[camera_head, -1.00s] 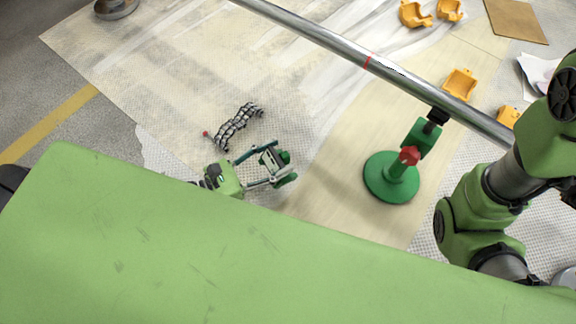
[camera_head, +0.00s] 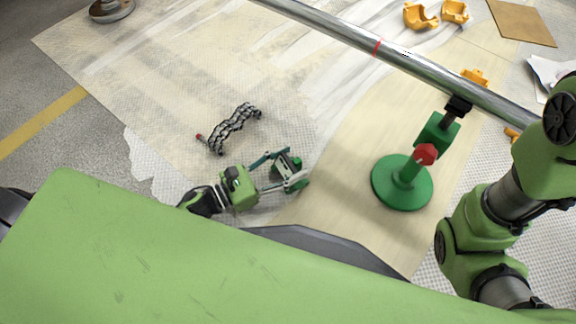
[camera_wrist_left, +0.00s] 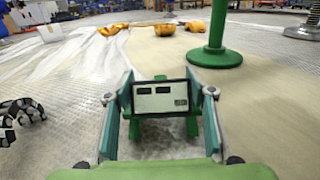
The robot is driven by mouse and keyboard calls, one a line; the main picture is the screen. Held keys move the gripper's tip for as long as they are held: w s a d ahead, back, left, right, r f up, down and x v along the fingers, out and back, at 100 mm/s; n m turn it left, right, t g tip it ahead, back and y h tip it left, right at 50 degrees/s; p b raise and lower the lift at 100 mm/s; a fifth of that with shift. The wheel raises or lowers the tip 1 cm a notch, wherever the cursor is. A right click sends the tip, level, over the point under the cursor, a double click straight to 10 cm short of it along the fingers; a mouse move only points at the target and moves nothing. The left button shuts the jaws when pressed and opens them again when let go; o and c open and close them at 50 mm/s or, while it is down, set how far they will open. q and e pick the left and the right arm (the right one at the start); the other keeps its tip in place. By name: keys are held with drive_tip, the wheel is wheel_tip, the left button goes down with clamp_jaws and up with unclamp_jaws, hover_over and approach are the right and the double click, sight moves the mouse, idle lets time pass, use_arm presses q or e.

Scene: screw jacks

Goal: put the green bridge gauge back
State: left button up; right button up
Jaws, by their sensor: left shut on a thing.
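The green bridge gauge (camera_wrist_left: 160,98), with a pale face and dark windows, sits between the fingers of my left gripper (camera_wrist_left: 160,108) in the left wrist view. The gripper is shut on it and holds it by its sides. In the head view my left gripper (camera_head: 284,177) is above the floor, left of the green jack, and only a small green part of the gauge (camera_head: 297,163) shows. My right arm comes in at the right of the head view, but its gripper is out of view.
A green screw jack (camera_head: 402,184) with a red knob stands under a long steel shaft (camera_head: 377,47). A black chain-like thing (camera_head: 235,128) lies near my left gripper. Orange pieces (camera_head: 420,17) and a brown board (camera_head: 522,22) lie further back. Pale sheeting is clear between gripper and jack.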

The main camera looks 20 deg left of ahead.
use_arm(q)
drive_tip(key=shift+r, duration=0.15)
drive_tip(key=o, duration=1.5)
drive_tip(key=p+v, duration=0.4)
drive_tip(key=v, duration=0.6)
drive_tip(key=shift+s+a, duration=0.7)
drive_tip(key=shift+s, duration=0.05)
drive_tip(key=shift+p, duration=0.3)
